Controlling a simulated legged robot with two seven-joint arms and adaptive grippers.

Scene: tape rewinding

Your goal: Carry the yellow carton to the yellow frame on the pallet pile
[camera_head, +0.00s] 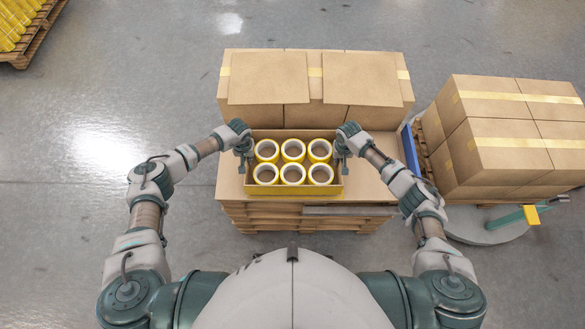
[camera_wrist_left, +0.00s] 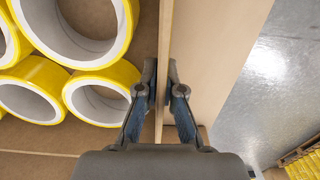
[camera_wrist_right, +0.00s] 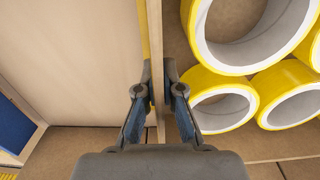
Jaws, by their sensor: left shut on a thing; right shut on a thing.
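The yellow carton (camera_head: 295,192) is open-topped, with a yellow front face and several yellow tape rolls (camera_head: 292,150) inside. It is upright, over the cardboard-topped pallet pile (camera_head: 372,182) in the middle of the head view. My left gripper (camera_head: 245,156) is shut on its left wall, which shows between the fingers in the left wrist view (camera_wrist_left: 166,40). My right gripper (camera_head: 341,157) is shut on its right wall, also seen in the right wrist view (camera_wrist_right: 154,40). I cannot tell whether the carton touches the pile. No yellow frame shows clearly; the carton may cover it.
Closed brown boxes (camera_head: 268,78) stand right behind the carton. More taped boxes (camera_head: 510,130) are stacked at the right, beside a blue upright panel (camera_head: 411,152). A pallet with yellow goods (camera_head: 18,22) is at the far left. The floor at the left is clear.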

